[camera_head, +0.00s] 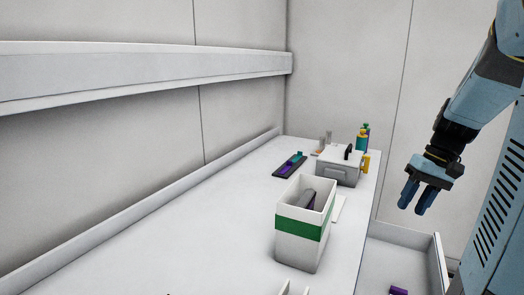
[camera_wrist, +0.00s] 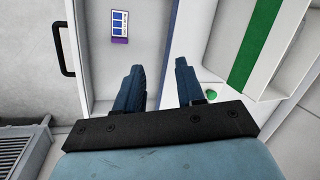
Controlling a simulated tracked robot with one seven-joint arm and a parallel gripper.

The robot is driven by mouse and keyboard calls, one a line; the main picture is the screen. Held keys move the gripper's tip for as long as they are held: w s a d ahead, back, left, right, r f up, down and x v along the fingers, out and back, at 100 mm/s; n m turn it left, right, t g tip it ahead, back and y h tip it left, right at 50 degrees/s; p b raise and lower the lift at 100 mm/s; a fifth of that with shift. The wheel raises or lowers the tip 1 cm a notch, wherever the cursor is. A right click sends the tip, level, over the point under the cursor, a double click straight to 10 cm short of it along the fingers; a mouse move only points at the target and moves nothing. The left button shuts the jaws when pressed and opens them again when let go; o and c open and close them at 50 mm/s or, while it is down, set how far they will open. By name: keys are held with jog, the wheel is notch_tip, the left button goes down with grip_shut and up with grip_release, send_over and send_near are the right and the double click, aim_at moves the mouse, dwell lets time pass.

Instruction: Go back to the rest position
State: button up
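My gripper (camera_head: 416,198) hangs at the right of the head view, off the table's right edge and above an open drawer. It points downward. In the wrist view its two blue fingers (camera_wrist: 161,85) stand apart with nothing between them. My arm comes down from the upper right of the head view.
A white bin with a green band (camera_head: 297,232) stands on the white table (camera_head: 190,232), a dark item inside. Behind it are a grey box (camera_head: 338,170), bottles (camera_head: 363,138) and a dark tray (camera_head: 290,165). The drawer (camera_head: 436,258) holds a purple-edged item (camera_wrist: 119,27).

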jog(key=s+a+r+n+t+h, duration=0.1)
jog(key=s+a+r+t+h, duration=0.2)
jog(key=s+a, duration=0.7)
jog(key=a+r+t, duration=0.2)
jog(key=a+r, duration=0.1)
jog(key=r, duration=0.1)
jog(key=shift+s+a+n+t+h, duration=0.3)
jog(key=shift+a+n+t, duration=0.1)
jog(key=shift+s, duration=0.15)
